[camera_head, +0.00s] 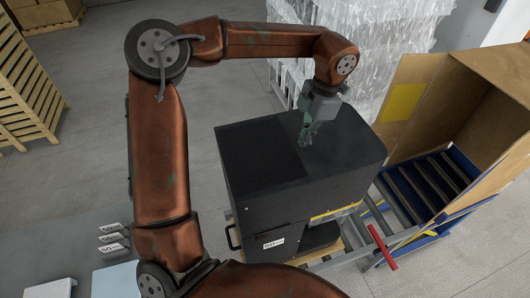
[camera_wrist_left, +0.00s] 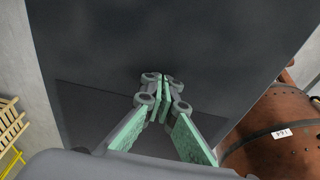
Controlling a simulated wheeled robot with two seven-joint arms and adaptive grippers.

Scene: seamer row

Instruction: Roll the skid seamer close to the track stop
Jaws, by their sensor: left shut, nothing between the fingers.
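The skid seamer, a large black box-shaped machine (camera_head: 270,200), stands upright on a low pale base above metal rails in the head view. Its dark top fills much of the left wrist view (camera_wrist_left: 200,40). A red bar (camera_head: 382,247) sits at the rails right of the seamer; I cannot tell whether it is the track stop. My left gripper (camera_head: 305,138) points down at the seamer's top, and its green fingers (camera_wrist_left: 165,85) are shut and empty. Whether the tips touch the top is unclear. My right gripper is not in view.
An open cardboard-sided crate with a blue roller bed (camera_head: 430,185) stands right of the seamer. Wrapped stacks (camera_head: 360,50) stand behind it. Wooden pallets (camera_head: 25,90) are at the far left. A grey table with small labels (camera_head: 112,238) is at front left. Grey floor between is clear.

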